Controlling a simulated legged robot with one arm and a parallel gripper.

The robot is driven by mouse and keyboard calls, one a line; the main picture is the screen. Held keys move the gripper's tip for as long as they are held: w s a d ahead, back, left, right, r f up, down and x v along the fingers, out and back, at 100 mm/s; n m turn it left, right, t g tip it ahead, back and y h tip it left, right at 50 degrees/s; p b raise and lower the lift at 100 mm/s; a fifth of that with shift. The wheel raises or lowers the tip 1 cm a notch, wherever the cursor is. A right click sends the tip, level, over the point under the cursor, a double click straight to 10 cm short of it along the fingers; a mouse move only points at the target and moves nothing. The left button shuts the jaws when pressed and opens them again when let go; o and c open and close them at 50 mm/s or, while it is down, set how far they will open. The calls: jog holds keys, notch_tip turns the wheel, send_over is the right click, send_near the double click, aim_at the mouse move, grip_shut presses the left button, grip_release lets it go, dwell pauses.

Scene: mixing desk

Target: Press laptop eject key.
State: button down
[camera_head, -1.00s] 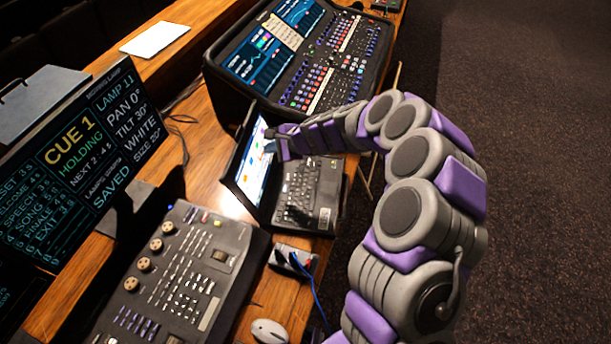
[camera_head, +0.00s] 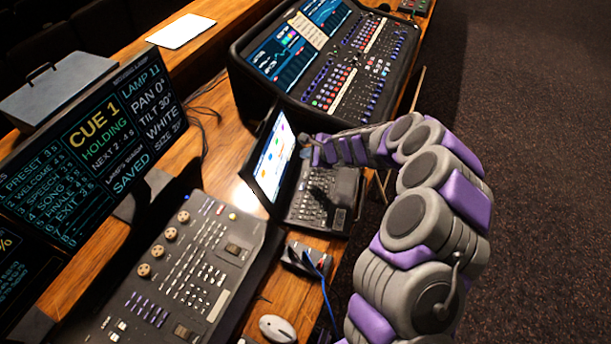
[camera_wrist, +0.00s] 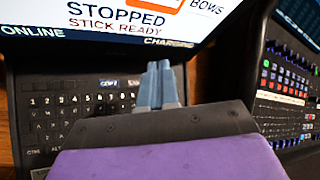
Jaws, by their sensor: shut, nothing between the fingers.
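The open laptop stands on the wooden desk, its lit screen (camera_head: 272,158) facing its keyboard (camera_head: 308,200). In the wrist view the keyboard (camera_wrist: 75,105) shows its number row, and the screen (camera_wrist: 95,22) above it reads "STOPPED", "STICK READY", "ONLINE" and "CHARGING". My gripper (camera_wrist: 160,72) is shut and empty, its fingertips over the top of the keyboard near the screen's lower edge. In the head view my gripper (camera_head: 308,148) is beside the screen at the keyboard's far end. I cannot tell whether it touches a key. An eject key cannot be made out; my gripper hides part of the keyboard.
A large mixing desk (camera_head: 345,75) stands behind the laptop, close to my gripper. A smaller control desk (camera_head: 190,265) is in front. A small box with a blue cable (camera_head: 308,260) and a mouse (camera_head: 277,328) lie nearby. A cue monitor (camera_head: 95,150) stands left.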

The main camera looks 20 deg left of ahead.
aim_at(307, 177)
jog(key=shift+f+b, duration=2.9)
jog(key=shift+f, duration=1.05)
jog(key=shift+f, duration=0.15)
jog(key=shift+f+b, duration=0.2)
jog(key=shift+b, duration=0.2)
jog(key=shift+f+b, duration=0.3)
jog(key=shift+b, duration=0.05)
jog(key=shift+r, duration=0.1)
jog(key=shift+r+p, duration=0.5)
jog(key=shift+r, duration=0.15)
notch_tip(307, 177, up, 5)
jog(key=p, duration=0.3)
